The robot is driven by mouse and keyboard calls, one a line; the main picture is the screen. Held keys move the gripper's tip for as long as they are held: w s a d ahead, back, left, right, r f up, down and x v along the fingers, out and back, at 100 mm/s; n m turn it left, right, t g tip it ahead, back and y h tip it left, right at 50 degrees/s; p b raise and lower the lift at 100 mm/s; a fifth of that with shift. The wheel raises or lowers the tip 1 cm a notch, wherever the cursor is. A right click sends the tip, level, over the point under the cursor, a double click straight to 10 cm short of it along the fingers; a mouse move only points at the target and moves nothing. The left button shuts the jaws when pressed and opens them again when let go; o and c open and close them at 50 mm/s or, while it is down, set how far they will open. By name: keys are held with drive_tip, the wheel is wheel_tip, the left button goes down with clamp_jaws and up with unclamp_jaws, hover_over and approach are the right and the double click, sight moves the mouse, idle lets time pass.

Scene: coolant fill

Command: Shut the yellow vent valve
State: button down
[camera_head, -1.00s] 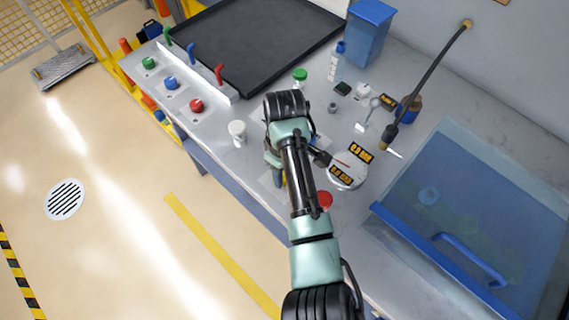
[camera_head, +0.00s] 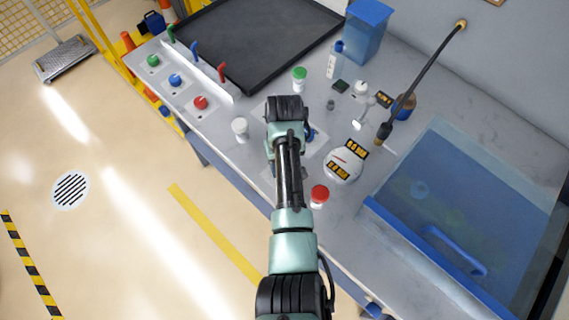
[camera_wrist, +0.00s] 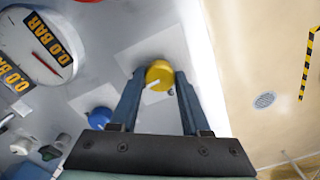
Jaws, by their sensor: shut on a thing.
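The yellow vent valve (camera_wrist: 160,72) is a round yellow knob on a pale square plate, with a white pointer mark towards its lower left in the wrist view. My gripper (camera_wrist: 160,78) has one finger on each side of the knob and is shut on it. In the head view my arm reaches over the bench's front edge and hides the yellow valve and the fingers.
A blue knob (camera_wrist: 101,118) and a white gauge (camera_wrist: 38,48) reading 0.0 bar are close by. A red-capped jar (camera_head: 319,195) stands right of my arm, a white-lidded jar (camera_head: 240,130) to its left. A blue see-through cover (camera_head: 460,215) lies at right.

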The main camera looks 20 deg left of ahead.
drive_tip(key=shift+w+r, duration=0.1)
idle(0.3)
drive_tip(key=shift+c, duration=1.9)
unclamp_jaws()
wheel_tip(320, 180, up, 13)
